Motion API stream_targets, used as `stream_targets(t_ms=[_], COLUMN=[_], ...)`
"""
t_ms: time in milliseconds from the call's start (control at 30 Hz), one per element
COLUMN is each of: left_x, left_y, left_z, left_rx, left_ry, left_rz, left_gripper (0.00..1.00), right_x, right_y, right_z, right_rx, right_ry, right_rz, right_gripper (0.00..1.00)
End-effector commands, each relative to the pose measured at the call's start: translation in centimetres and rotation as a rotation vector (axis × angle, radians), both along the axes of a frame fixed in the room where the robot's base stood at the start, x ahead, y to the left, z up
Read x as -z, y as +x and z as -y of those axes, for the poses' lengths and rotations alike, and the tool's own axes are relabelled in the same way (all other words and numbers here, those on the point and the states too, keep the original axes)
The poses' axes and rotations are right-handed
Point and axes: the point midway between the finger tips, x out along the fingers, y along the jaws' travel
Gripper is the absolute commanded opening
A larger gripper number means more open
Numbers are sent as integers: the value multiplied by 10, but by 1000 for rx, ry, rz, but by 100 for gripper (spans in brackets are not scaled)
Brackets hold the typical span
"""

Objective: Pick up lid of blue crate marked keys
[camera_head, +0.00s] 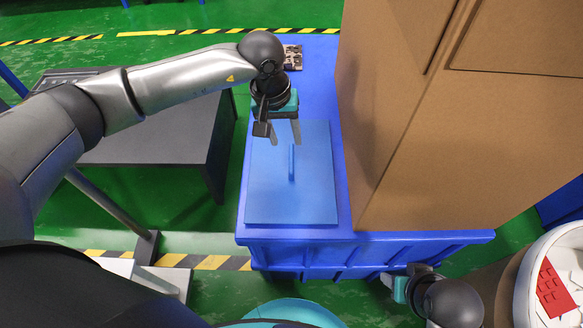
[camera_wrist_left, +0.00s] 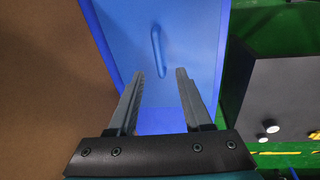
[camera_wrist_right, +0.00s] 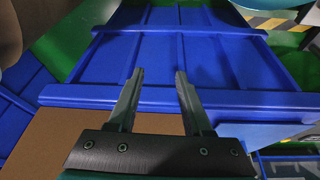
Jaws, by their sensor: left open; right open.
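The lid (camera_head: 275,205) is a flat light blue panel lying on the left part of the large blue crate (camera_head: 310,260). The handle is not between the fingers. My right gripper (camera_wrist_right: 160,73) is open and empty near the crate's front side. No keys marking is readable.
A tall brown cardboard box (camera_head: 440,130) stands on the crate, right beside the lid. A small dark item with metallic parts (camera_head: 292,57) lies at the crate's back. A dark table (camera_head: 160,130) is to the left. A white round container (camera_head: 555,275) is at lower right.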

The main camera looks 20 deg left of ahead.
Motion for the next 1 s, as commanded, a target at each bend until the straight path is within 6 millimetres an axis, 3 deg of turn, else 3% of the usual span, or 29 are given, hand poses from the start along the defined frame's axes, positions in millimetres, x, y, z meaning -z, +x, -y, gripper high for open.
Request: stream_targets(t_ms=[100,467,667,1000], left_x=[13,29,53,68], left_y=[1,2,2,5], left_z=[2,5,9,11], left_rx=[1,1,1,1], left_ry=[-1,-1,-1,-2], left_rz=[0,-1,-2,2], left_gripper=[50,50,50,50], right_x=[-9,-26,-46,-40], right_y=[0,0,1,22], right_z=[0,0,-3,-24], right_rx=[0,1,-5,-39], right_ry=[2,5,18,80], right_rz=[15,40,97,242], right_gripper=[50,50,50,50])
